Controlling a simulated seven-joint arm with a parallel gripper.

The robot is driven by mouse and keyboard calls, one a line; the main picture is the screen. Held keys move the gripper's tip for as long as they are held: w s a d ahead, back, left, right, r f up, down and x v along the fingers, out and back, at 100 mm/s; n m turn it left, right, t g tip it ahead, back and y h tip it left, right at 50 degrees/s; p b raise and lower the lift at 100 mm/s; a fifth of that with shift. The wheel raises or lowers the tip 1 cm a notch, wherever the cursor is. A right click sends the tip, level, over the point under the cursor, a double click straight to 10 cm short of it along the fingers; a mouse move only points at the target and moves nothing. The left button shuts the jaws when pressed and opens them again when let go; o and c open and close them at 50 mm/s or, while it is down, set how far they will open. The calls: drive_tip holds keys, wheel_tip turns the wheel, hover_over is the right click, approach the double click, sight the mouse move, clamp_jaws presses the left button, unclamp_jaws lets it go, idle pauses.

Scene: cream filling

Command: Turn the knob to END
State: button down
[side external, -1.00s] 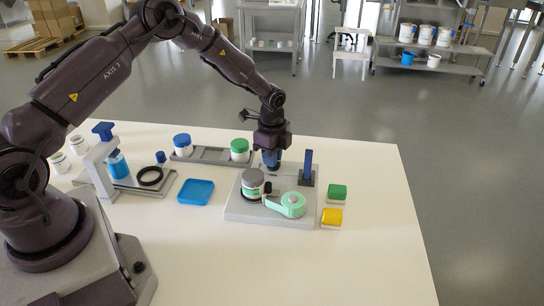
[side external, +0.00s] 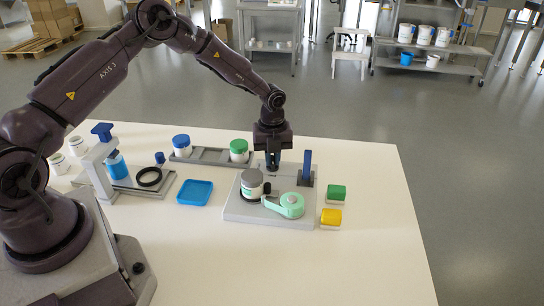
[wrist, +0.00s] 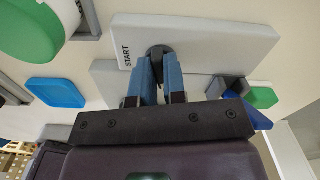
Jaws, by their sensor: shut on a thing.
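My gripper (side external: 272,166) points down at the back of the grey station base (side external: 240,210). In the wrist view, the blue fingers of my gripper (wrist: 160,62) are shut on a small black knob (wrist: 158,49). The knob stands on a light grey panel (wrist: 215,40) with the word START printed to its left. No END mark is visible. In the side view the fingers hide the knob.
A blue upright post (side external: 307,165) stands close right of my gripper. A green-lidded jar (side external: 239,150) stands to its left.

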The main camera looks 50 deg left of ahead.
sight(273, 159)
drive_tip(key=shift+m, duration=1.3)
drive_tip(key=c, duration=1.2)
unclamp_jaws()
wheel_tip(273, 159, up, 13)
drive_tip(key=shift+f, duration=0.1)
